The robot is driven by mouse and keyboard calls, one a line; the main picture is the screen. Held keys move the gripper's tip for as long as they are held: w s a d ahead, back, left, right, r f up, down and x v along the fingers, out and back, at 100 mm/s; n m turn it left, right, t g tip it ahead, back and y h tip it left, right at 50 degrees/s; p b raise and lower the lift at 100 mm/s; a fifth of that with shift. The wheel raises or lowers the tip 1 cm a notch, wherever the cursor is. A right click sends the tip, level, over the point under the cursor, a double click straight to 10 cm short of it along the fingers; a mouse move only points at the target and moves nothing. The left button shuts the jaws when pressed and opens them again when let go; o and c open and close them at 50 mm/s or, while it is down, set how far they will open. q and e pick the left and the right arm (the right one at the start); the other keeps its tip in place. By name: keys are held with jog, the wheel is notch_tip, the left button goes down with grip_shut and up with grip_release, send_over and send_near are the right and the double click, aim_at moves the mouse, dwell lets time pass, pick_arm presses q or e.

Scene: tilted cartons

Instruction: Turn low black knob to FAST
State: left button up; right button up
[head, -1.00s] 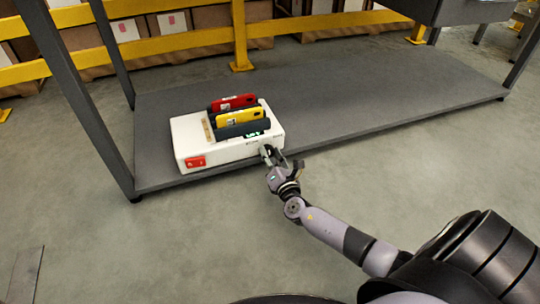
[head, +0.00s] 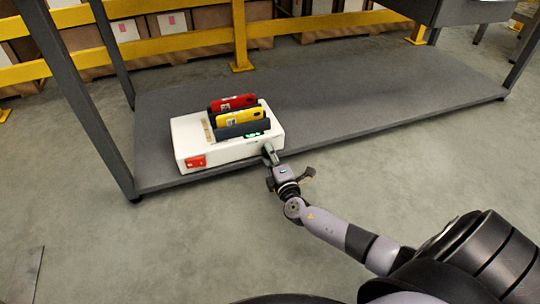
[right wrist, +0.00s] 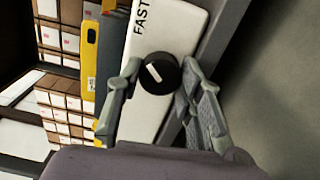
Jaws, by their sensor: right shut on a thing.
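The black knob (right wrist: 159,75) is on the front face of a white box (head: 190,140), which sits on a low grey shelf. A white mark on the knob slants up and left in the right wrist view. The printed word FAST (right wrist: 142,14) is above the knob there. My right gripper (right wrist: 162,72) has a finger on each side of the knob and is shut on it. In the head view my right gripper (head: 270,152) is at the box's front right corner and hides the knob. My left gripper is not in view.
A red and a yellow device (head: 240,117) stand in the box's top. A red switch (head: 195,162) is at its front left. The grey shelf (head: 350,100) is bare to the right. A rack post (head: 85,110) stands left; yellow rails (head: 190,40) and cartons are behind.

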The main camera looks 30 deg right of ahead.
jog(key=shift+m, duration=0.5)
jog(key=o, duration=1.2)
jog(key=shift+c, duration=0.2)
jog(key=shift+s, duration=0.1)
jog(key=v, duration=1.2)
